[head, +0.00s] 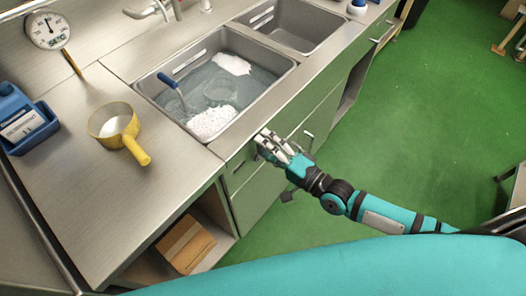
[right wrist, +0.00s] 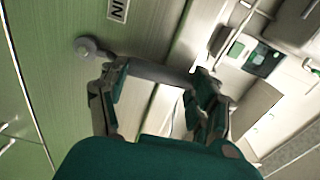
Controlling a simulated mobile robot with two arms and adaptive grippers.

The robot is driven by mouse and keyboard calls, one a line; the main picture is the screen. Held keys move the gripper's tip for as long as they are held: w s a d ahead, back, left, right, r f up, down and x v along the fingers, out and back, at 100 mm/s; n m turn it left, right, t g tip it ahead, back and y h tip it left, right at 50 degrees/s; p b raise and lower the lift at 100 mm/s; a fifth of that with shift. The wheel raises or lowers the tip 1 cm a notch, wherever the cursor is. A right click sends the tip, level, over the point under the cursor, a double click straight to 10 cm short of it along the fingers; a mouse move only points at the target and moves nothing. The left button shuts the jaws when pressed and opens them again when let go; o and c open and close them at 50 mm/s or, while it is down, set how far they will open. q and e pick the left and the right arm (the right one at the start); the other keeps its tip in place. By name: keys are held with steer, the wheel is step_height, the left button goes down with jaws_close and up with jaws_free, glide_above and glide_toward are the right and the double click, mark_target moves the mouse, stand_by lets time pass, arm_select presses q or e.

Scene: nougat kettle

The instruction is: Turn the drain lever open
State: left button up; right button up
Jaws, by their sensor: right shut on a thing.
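The drain lever (right wrist: 155,72) shows in the right wrist view as a grey bar running from a round pivot on the green cabinet front. It passes between the fingers of my right gripper (right wrist: 158,92), which is shut on it. In the head view my right gripper (head: 268,144) is at the cabinet front, just below the counter edge by the near sink. The lever is mostly hidden by the fingers there. The near sink basin (head: 262,83) holds water with white foam patches. A label partly reading "IN" (right wrist: 119,10) is beside the lever. My left gripper is out of view.
A blue-handled tool (head: 168,80) stands in the sink. A yellow dipper (head: 138,150), a blue jug (head: 25,122) and a dial gauge (head: 47,30) are on or above the counter at left. A cardboard box (head: 187,244) is on a low shelf. Green floor (head: 420,110) is open at right.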

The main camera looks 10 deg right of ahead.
steer(key=shift+w+d+m, duration=0.15)
steer(key=shift+d+m, duration=0.05)
steer(key=shift+m, duration=0.1)
steer(key=o, duration=1.7)
steer(key=shift+o, duration=0.2)
steer(key=shift+d, duration=0.1)
steer(key=v, duration=1.2)
